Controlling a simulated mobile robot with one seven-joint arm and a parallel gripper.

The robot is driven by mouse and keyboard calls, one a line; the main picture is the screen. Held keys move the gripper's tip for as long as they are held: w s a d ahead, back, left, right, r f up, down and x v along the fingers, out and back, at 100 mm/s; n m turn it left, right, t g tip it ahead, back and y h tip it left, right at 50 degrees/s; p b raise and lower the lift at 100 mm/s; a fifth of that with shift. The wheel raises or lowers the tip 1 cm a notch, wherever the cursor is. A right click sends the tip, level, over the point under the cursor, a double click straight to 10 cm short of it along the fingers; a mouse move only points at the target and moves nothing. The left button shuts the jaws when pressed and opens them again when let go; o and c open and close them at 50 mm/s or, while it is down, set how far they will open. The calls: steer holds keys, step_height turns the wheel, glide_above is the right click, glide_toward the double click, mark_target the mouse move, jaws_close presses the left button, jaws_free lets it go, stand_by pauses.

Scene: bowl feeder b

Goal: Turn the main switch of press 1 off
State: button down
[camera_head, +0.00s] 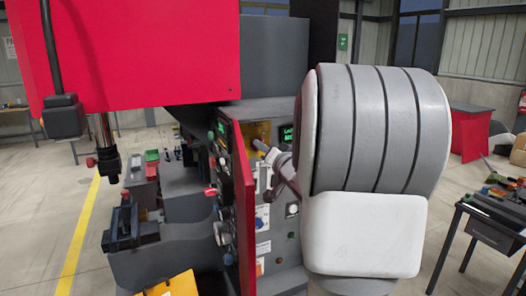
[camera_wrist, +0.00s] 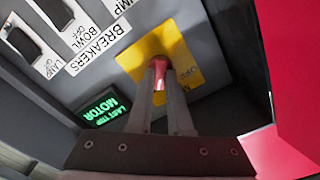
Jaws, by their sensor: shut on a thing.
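The main switch is a red handle (camera_wrist: 159,72) on a yellow plate (camera_wrist: 184,54) in the wrist view. The fingers of my gripper (camera_wrist: 160,90) stand on either side of the red handle and are shut on it. The handle's base is partly hidden by the fingers, and I cannot tell its exact setting. In the head view the yellow plate (camera_head: 262,130) shows small inside the grey cabinet, with my gripper (camera_head: 262,147) reaching in to it. My arm hides part of the panel there.
An open red door (camera_head: 244,205) stands close to the left of my gripper in the head view. A green-lit display (camera_wrist: 104,110) and black breaker switches (camera_wrist: 55,12) sit near the plate. A red machine housing (camera_head: 140,55) hangs at upper left.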

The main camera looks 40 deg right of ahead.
steer(key=shift+a+n+b, duration=0.15)
steer(key=shift+n+b, duration=5.5)
steer(key=shift+n, duration=2.85)
steer(key=c, duration=0.8)
jaws_free()
steer(key=shift+c, duration=0.2)
